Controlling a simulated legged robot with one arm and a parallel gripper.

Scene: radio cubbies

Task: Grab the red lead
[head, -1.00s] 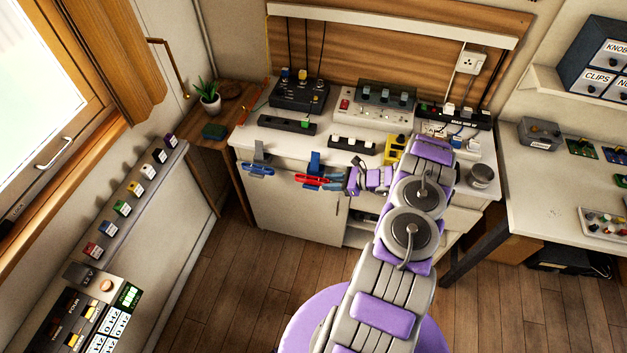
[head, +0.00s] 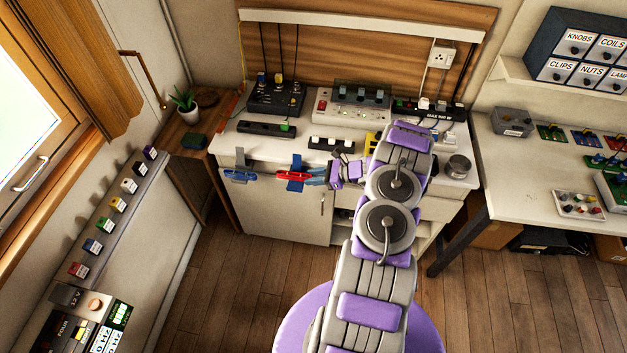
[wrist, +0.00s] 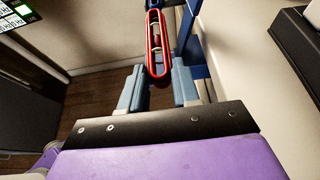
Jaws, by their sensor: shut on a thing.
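The red lead (head: 289,175) is a looped red piece at the blue holder (head: 297,163) on the bench's front edge. In the wrist view the red lead (wrist: 154,70) is a long narrow loop with its near end between the grey-blue fingers. My gripper (head: 314,176) is at its right end, shut on it; the fingers also show in the wrist view (wrist: 157,88). The blue holder (wrist: 188,40) stands just right of the lead there; whether they touch is unclear.
The white bench (head: 225,145) carries several electronic boxes and a power strip. A second bench (head: 500,175) with boards is to the right. The wooden floor (head: 250,270) in front is clear.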

